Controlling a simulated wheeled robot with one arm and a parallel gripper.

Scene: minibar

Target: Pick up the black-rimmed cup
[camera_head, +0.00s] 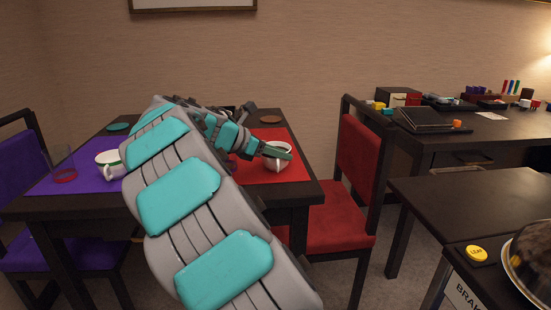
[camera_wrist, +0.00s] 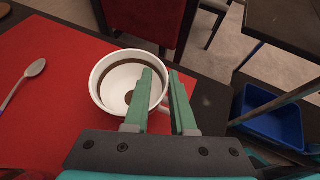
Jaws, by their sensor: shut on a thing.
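The cup (camera_wrist: 99,87) is white with a dark band inside below the rim, and stands upright over the red placemat near the table edge. It also shows in the head view (camera_head: 274,164), partly covered by my green fingers. My gripper (camera_wrist: 161,84) has one finger inside the cup and the other outside, shut on its right wall. In the head view my gripper (camera_head: 289,154) lies across the cup's top. I cannot tell whether the cup's base touches the mat.
A spoon (camera_wrist: 36,68) lies on the red placemat (camera_wrist: 50,120). A clear glass (camera_head: 64,166) stands at the left. A red chair (camera_head: 358,152) is close to the table's right side. A blue bin (camera_wrist: 272,122) is on the floor. My arm hides the table's middle.

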